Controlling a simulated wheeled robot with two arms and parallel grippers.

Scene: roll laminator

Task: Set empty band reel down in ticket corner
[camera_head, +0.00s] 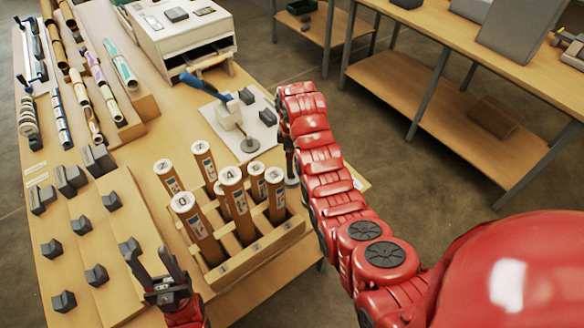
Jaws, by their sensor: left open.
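My left gripper (150,258) is at the lower left with its two dark fingers spread and nothing between them, above a board with grey blocks. My right arm reaches up from the lower right. Its gripper (290,160) hangs down beside the tube crate, mostly hidden by the arm, over a small grey round thing (292,182); I cannot tell whether it holds this. A grey disc (250,145) lies at the front of a white plate. I cannot tell which round thing is the empty band reel. Small white tickets (35,168) lie at the table's left edge.
A wooden crate (262,250) holds several brown tubes with numbered white caps. Grey rings (28,120), rolls in racks and a white machine (180,25) stand farther back. Bare wood (160,130) shows mid-table. Another bench (430,40) stands at the right.

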